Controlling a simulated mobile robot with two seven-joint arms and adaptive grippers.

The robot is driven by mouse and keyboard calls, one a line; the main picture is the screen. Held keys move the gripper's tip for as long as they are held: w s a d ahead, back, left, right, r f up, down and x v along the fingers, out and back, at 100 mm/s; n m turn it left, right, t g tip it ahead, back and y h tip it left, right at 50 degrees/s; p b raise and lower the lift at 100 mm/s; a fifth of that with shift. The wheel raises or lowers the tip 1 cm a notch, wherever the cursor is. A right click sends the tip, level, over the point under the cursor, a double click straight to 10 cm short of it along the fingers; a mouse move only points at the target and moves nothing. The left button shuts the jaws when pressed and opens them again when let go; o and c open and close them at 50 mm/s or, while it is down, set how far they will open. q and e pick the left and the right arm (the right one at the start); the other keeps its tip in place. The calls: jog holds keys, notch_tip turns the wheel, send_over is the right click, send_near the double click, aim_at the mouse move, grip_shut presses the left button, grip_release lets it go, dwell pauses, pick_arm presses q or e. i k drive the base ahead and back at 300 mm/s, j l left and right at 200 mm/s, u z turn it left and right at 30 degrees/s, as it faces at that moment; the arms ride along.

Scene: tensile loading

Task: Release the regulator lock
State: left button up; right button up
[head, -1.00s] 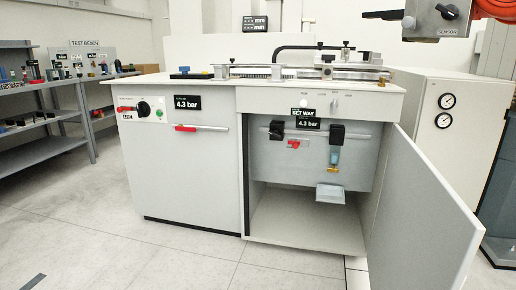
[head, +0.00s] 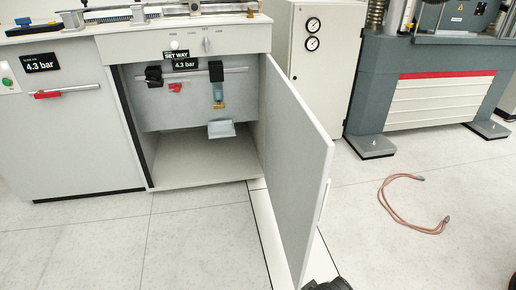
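The open cabinet (head: 205,165) of the bench shows an air line with two black units in the head view. The left black unit (head: 153,75) has a small red part (head: 175,87) beside it. The right black unit (head: 216,71) has a blue bowl (head: 218,93) hanging below. I cannot tell which part is the regulator lock, or its state. A label and display (head: 186,64) above read "SET WAY" and 4.3 bar. A black piece, seemingly of my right gripper (head: 328,284), shows at the bottom edge, below the door and far from these units. My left gripper is out of view.
The cabinet door (head: 292,165) stands open towards me, right of the opening. A hose (head: 392,207) lies on the floor at right. The floor in front of the bench is clear.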

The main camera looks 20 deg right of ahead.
aim_at(176, 88)
jog(key=l, duration=2.5)
jog(key=j, duration=0.45)
jog(key=k+j+z, duration=0.1)
jog(key=j, duration=0.4)
jog(key=k+j, duration=0.1)
jog(key=j, duration=0.35)
jog(key=j+z, duration=0.3)
jog(key=j, duration=0.85)
jog(key=i+j+z, duration=0.1)
jog(key=j, duration=0.3)
jog(key=i+j+z, duration=0.1)
jog(key=j, duration=0.25)
jog(key=i+j+z, duration=0.1)
jog(key=j, duration=0.3)
